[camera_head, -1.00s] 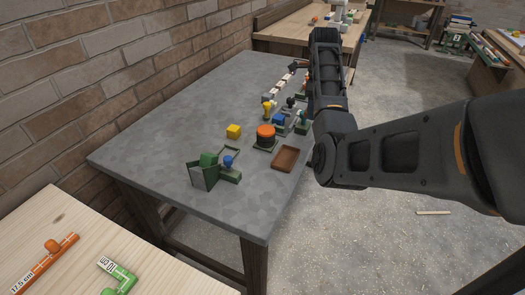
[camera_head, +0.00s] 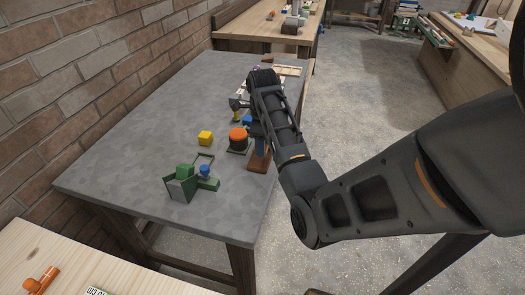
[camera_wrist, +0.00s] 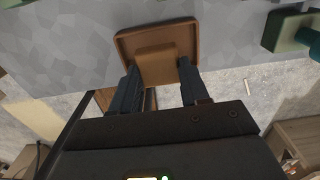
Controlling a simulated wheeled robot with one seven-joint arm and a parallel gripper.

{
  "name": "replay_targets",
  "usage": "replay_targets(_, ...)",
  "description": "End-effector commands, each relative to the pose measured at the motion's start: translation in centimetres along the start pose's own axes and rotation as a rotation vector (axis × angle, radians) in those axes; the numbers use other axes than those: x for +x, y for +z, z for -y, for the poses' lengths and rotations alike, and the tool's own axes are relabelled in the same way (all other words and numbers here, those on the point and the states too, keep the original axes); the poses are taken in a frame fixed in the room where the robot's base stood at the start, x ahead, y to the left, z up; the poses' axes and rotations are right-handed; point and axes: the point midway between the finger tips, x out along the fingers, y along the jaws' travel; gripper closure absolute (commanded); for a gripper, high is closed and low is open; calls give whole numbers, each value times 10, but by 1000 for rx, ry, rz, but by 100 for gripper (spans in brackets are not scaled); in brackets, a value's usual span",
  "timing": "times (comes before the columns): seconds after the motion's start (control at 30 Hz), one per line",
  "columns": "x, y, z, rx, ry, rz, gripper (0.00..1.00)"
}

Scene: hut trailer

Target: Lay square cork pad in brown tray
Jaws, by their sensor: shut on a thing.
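The brown tray (camera_head: 257,167) sits near the right edge of the grey table; in the wrist view its raised rim (camera_wrist: 124,39) shows beyond my fingers. My gripper (camera_wrist: 157,64) is shut on a brown square pad (camera_wrist: 156,53), which shows between the two dark fingertips and over the tray's area. I cannot tell whether the pad touches the tray floor. In the head view my gripper (camera_head: 261,153) points down at the tray, and the pad is too small or hidden to make out.
An orange-topped round object (camera_head: 239,138) stands close left of the tray. Other small items lie behind, partly hidden by my arm. The table's left side is clear.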

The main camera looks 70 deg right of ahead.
Motion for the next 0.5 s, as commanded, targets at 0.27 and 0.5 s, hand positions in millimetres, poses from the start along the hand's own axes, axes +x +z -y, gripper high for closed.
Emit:
replay_targets(0.27,34,0,-1,-1,3,-1,87)
replay_targets(0.5,40,0,0,-1,1,0,87)
